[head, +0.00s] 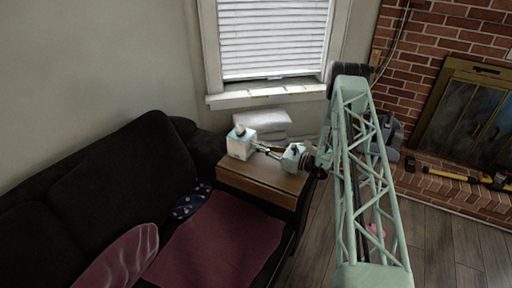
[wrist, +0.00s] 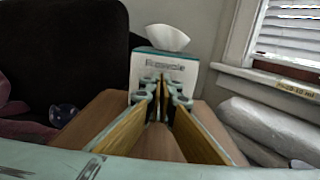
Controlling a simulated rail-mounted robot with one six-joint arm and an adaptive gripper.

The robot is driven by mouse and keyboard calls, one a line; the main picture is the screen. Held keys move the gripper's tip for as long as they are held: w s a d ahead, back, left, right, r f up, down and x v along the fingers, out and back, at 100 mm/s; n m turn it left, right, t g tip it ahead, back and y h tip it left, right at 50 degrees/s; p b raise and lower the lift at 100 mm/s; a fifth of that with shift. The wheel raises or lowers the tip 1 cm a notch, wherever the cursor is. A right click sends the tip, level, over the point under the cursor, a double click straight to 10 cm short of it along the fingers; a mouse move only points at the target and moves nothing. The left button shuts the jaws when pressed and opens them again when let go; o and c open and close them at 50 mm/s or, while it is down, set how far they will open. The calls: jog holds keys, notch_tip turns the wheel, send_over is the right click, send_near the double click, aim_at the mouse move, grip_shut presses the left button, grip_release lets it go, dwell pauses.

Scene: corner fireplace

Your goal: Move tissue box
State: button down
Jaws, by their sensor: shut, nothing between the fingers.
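The tissue box (head: 241,143) is a white and pale teal cube with a tissue sticking out of its top. It stands upright on the wooden side table (head: 262,184), towards the back left of its top. In the wrist view the tissue box (wrist: 190,72) is straight ahead, its lower part hidden behind my fingers. My gripper (head: 258,148) is low over the table, pointing at the box from the right. In the wrist view my gripper (wrist: 160,84) has its fingertips together with nothing between them. Whether the tips touch the box, I cannot tell.
A dark sofa (head: 100,165) with a maroon blanket (head: 215,245) is left of the table. A white wrapped bundle (head: 262,122) lies behind the table, below the window sill (head: 265,96). The brick fireplace (head: 440,85) is at right, with open wood floor (head: 440,245) before it.

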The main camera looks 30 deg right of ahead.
jog(key=p+v, duration=0.1)
jog(key=v, duration=1.2)
jog(key=shift+s+d+p, duration=0.2)
jog(key=shift+s+p, duration=0.1)
jog(key=shift+p, duration=0.05)
dwell(0.3)
